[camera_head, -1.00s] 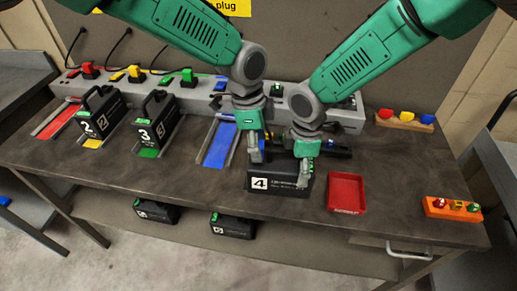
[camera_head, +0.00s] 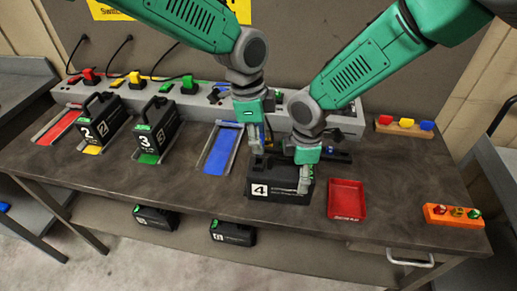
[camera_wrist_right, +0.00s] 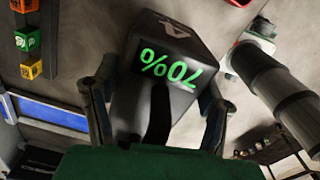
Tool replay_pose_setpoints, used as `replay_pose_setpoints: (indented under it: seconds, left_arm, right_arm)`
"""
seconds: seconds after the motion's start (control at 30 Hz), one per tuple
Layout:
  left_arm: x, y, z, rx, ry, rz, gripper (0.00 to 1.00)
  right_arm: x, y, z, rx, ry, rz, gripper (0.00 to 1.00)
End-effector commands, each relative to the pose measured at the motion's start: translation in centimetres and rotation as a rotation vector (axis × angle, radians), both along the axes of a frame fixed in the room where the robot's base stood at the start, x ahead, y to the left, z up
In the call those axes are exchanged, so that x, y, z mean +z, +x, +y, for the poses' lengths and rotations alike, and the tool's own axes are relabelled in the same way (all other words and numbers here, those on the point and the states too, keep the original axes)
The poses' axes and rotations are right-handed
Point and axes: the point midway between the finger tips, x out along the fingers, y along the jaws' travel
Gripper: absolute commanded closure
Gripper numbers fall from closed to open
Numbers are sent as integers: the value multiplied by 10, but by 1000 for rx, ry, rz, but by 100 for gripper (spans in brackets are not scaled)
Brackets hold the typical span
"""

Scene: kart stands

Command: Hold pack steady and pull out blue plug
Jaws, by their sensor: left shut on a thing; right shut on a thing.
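The black pack marked 4 (camera_head: 282,191) stands on the workbench; its end with a green "70%" display shows in the right wrist view (camera_wrist_right: 170,70). My right gripper (camera_head: 303,178) is shut on this pack, with one finger on each side of it in the right wrist view (camera_wrist_right: 157,88). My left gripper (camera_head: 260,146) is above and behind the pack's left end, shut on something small. A bit of blue shows at its fingers, consistent with the blue plug, but the plug is mostly hidden.
A grey power strip (camera_head: 222,112) with red, yellow and green plugs runs along the back. Packs 2 (camera_head: 101,122) and 3 (camera_head: 155,130) stand left. An empty blue bay (camera_head: 219,150) lies left of pack 4. A red tray (camera_head: 347,199) is to its right.

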Motion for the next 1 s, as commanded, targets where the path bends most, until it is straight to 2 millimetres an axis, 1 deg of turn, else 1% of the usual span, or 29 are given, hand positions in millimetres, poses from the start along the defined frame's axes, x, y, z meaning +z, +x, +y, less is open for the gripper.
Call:
replay_pose_setpoints:
  seconds: [0.03,0.1,0.2,0.3,0.43,0.63,0.67,0.7,0.73,1.0]
  left_arm:
    - [13,1,0,1,-3,-5,100]
    - [27,1,0,2,-1,-4,100]
    - [43,1,0,0,-1,-2,100]
    - [53,0,0,0,0,0,100]
    - [59,0,0,1,-1,1,100]
    - [60,0,0,1,-1,1,100]
    - [60,0,0,1,-1,1,100]
    - [60,0,0,1,-1,1,100]
    - [60,0,0,1,0,1,100]
    - [59,0,0,1,0,2,100]
  right_arm:
    - [0,0,0,1,-1,0,85]
    - [0,0,0,1,-1,1,85]
    - [0,0,0,1,-1,1,85]
    - [0,0,0,1,-1,1,85]
    - [0,0,0,1,-1,2,85]
    - [0,0,0,1,-1,2,85]
    - [0,0,0,1,-1,2,30]
    - [0,0,0,1,-1,2,16]
    - [0,0,0,1,-1,2,9]
    - [0,0,0,1,0,2,9]
